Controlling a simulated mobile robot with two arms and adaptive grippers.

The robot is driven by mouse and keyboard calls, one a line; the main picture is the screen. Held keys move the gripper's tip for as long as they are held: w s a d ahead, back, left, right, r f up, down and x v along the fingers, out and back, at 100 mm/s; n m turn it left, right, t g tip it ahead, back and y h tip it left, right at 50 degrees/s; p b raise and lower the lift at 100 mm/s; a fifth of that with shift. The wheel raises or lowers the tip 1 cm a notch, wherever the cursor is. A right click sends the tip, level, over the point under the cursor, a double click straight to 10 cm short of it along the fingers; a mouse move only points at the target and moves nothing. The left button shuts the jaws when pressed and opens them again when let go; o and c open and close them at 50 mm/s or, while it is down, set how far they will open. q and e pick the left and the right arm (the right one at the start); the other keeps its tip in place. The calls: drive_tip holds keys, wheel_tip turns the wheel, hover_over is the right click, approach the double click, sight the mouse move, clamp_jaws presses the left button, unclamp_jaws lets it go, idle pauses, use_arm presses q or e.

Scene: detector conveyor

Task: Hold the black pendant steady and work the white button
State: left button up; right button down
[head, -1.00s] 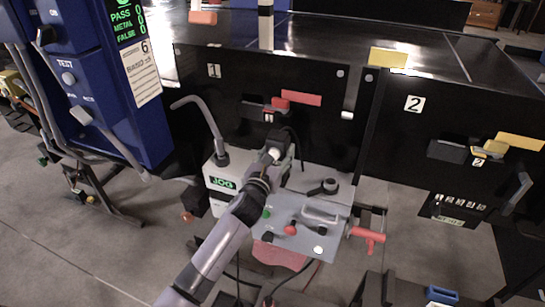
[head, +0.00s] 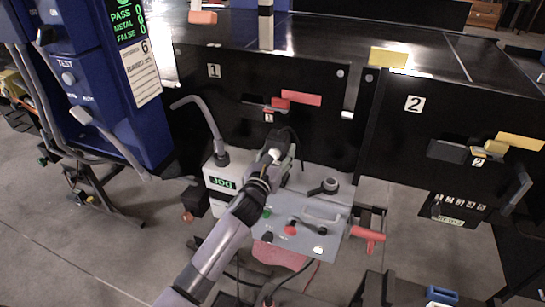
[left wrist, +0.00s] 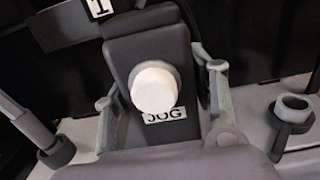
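The black pendant (left wrist: 145,52) fills the middle of the left wrist view. Its round white button (left wrist: 154,88) faces the camera, above a JOG label (left wrist: 165,114). My left gripper (left wrist: 160,90) has one finger on each side of the pendant; both fingers look close against its sides, but contact is unclear. In the head view my left gripper (head: 278,160) reaches the pendant above the grey control box, and my wrist hides much of it. My right gripper is not in view.
The grey control box (head: 330,208) carries a red knob (head: 290,230), other knobs and a handle. Black conveyor panels numbered 1 (head: 214,71) and 2 (head: 414,104) stand behind. A blue detector cabinet (head: 85,60) stands at left.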

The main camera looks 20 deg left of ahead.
use_arm(q)
drive_tip(key=o, duration=0.4)
